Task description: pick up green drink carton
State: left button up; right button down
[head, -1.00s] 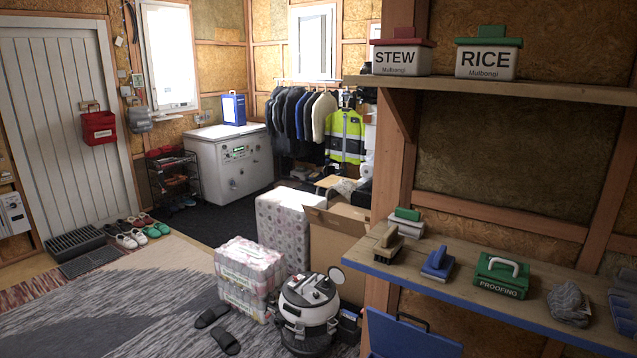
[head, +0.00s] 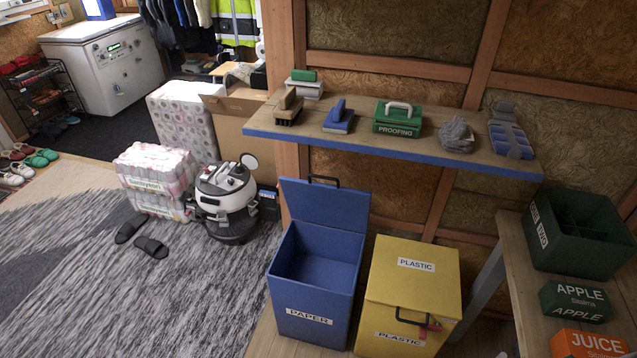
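A dark green box labelled APPLE (head: 575,302) sits on the wooden bench at the lower right of the head view. It is the closest match to a green drink carton, but I cannot tell for certain that it is one. An orange box labelled JUICE (head: 590,345) sits just in front of it, cut off by the bottom edge. Neither of my grippers is in view.
A dark green divided crate (head: 582,235) stands behind the APPLE box on the wooden bench (head: 528,300). Left of the bench stand a closed yellow PLASTIC bin (head: 408,290) and an open blue PAPER bin (head: 315,285). A blue-edged shelf (head: 350,143) overhangs them.

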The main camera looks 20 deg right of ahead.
aim_at(580, 304)
jog(key=z, duration=2.35)
jog(key=i+z, duration=0.25)
jog(key=i+j+z, duration=0.1)
jog(key=i+z, duration=0.15)
